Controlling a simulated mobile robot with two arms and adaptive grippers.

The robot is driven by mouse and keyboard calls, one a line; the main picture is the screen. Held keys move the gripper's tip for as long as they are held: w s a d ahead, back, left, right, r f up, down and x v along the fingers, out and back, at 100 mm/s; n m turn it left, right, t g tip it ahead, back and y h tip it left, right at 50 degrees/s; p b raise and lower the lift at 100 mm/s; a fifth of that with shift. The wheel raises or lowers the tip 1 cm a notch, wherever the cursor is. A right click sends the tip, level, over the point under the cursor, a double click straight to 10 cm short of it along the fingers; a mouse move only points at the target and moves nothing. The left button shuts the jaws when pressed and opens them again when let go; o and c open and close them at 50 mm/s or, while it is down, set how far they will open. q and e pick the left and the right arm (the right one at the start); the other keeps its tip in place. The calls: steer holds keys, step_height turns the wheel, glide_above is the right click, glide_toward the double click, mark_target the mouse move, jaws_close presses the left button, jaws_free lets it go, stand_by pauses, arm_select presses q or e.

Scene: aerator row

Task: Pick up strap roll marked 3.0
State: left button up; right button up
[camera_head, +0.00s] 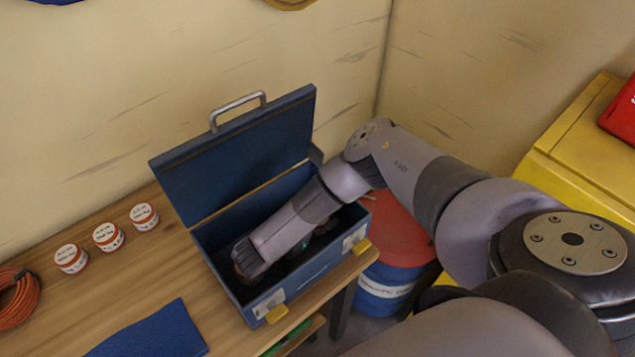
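Three small white rolls or tubs with red-orange bands stand in a slanting row on the wooden bench: a left one (71,259), a middle one (108,237) and a right one (144,217). Their labels are too small to read, so I cannot tell which, if any, is marked 3.0. My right arm reaches from the right into the open blue toolbox (305,284). Its end, with the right gripper (249,262), is low inside the box near the left end. The fingers are not clearly visible. My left gripper is not in view.
The toolbox lid (240,150) stands open at the back. A small green thing (303,245) shows inside. An orange cable coil (18,292) and a blue cloth or mat (155,332) lie on the bench (120,285). A red-and-blue drum (400,235) stands beyond its right edge.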

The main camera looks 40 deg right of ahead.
steer(key=c, duration=0.3)
steer(key=shift+r, duration=0.1)
